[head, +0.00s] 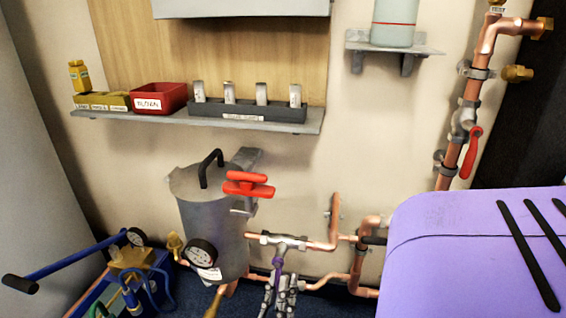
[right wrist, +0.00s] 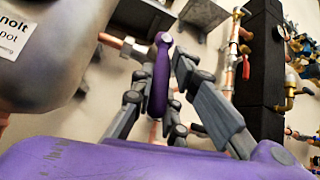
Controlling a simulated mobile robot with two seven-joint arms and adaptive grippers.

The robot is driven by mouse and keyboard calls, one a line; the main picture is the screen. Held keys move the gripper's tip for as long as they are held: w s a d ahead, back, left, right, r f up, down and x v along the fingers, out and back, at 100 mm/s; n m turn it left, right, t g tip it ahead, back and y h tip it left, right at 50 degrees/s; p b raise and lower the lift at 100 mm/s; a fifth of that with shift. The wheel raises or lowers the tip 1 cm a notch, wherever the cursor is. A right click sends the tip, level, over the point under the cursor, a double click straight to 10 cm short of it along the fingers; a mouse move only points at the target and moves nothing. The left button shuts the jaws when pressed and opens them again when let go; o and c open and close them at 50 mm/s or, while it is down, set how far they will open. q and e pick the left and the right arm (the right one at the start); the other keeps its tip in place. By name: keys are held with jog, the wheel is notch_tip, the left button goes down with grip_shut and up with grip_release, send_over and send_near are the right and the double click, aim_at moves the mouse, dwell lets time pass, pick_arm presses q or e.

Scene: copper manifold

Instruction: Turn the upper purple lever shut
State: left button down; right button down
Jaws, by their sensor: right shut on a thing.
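The purple lever (head: 278,265) hangs down from a valve (head: 284,241) on the copper pipe right of the grey tank. It also shows in the right wrist view (right wrist: 161,75), upright in the picture between the grey fingers. My right gripper (head: 281,284) is shut on the lever's lower part, with fingers on both sides of it. In the right wrist view the gripper (right wrist: 160,88) shows its fingers pointing up toward the valve. The fingers hide part of the lever's lower end. My left gripper is out of view.
The grey tank (head: 211,225) with a gauge and red handle (head: 248,185) stands just left. Copper pipes (head: 320,243) run beside the valve. A red lever (head: 470,152) is on the upper right pipe. A shelf (head: 190,119) with bins is above. A blue-handled pump (head: 75,262) is lower left.

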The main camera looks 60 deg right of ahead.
jog(key=shift+w+a+m+g+h, duration=0.15)
jog(key=shift+w+m+g, duration=0.15)
jog(key=shift+m+g, duration=0.75)
jog(key=shift+w+a+m+g+h, duration=0.15)
jog(key=shift+w+m+g, duration=0.15)
jog(key=shift+m+g, duration=0.75)
jog(key=shift+d+r, duration=0.1)
jog(key=c, duration=1.7)
grip_release()
jog(key=shift+w, duration=0.1)
notch_tip(320, 180, up, 10)
jog(key=shift+f, duration=0.1)
